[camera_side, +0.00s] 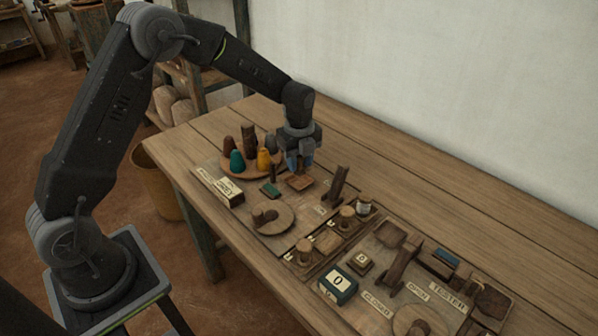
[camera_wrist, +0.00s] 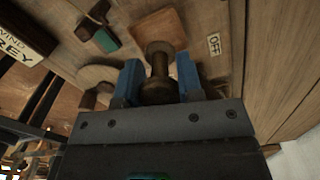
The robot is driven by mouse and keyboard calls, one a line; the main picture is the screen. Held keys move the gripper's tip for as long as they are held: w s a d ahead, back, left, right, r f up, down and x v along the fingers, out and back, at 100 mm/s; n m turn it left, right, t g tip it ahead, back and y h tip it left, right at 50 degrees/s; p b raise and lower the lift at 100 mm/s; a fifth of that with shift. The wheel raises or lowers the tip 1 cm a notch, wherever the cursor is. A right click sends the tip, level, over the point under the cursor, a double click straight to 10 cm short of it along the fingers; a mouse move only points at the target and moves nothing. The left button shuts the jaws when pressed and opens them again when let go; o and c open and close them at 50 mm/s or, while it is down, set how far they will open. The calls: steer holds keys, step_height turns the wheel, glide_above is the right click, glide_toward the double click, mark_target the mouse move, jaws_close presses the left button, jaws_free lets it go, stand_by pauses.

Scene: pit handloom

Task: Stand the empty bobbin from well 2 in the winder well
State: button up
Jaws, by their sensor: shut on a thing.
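In the wrist view my gripper (camera_wrist: 157,85) has its blue fingers shut on a brown wooden bobbin (camera_wrist: 158,62), a bare spool with a flange at each end and no thread showing. In the side view my gripper (camera_side: 300,165) is above the back part of the winder board (camera_side: 255,222), over a square brown block (camera_side: 300,183). The held bobbin is hard to make out there. The block also shows beyond the bobbin in the wrist view. Whether it holds the winder well, I cannot tell. A row of wells lies right of the board, with bobbins (camera_side: 305,251) standing in some.
A round tray (camera_side: 237,172) with coloured yarn cones stands left of my gripper. An upright wooden lever (camera_side: 335,187) stands close on the right, near an OFF label (camera_wrist: 214,44). A wooden disc (camera_side: 283,217) lies in front. The table's back strip is clear.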

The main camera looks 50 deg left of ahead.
mark_target(299, 170)
steer(key=shift+f, duration=1.95)
steer(key=shift+f, duration=0.15)
steer(key=o, duration=0.9)
step_height(299, 170, up, 12)
steer(key=shift+r, duration=0.25)
